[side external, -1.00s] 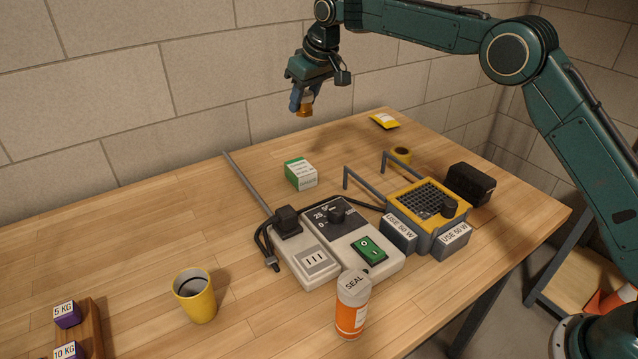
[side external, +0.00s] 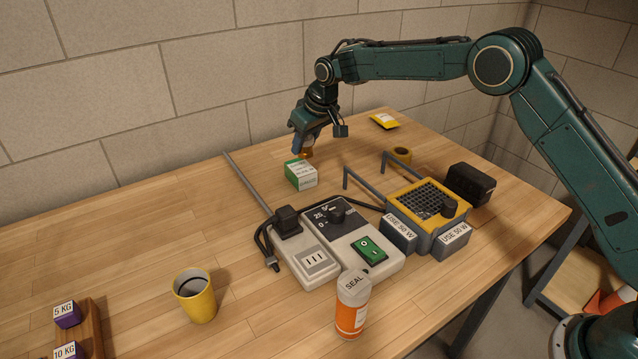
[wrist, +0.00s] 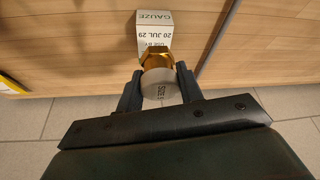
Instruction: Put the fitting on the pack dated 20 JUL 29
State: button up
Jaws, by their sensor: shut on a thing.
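The pack (side external: 300,175) is a small green and white box on the table, in the upper middle of the side external view. In the wrist view its white face (wrist: 154,30) reads GAUZE, USE BY 20 JUL 29. My gripper (wrist: 160,84) is shut on the fitting (wrist: 156,58), which has a brass hex end and a pale round body with small lettering. In the side external view my gripper (side external: 303,148) holds the fitting (side external: 307,154) just above or behind the pack's top edge. I cannot tell whether they touch.
A grey rod (side external: 247,182) lies left of the pack. A control box (side external: 350,240) and a yellow-topped unit (side external: 425,205) with upright arms stand nearer and right.

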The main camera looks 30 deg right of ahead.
aim_at(306, 172)
jog(key=shift+f, duration=2.5)
jog(key=shift+f, duration=0.1)
jog(key=o, duration=1)
jog(key=v, duration=1.1)
jog(key=shift+s+r, duration=0.3)
jog(key=shift+r, duration=0.25)
jog(key=shift+r, duration=0.1)
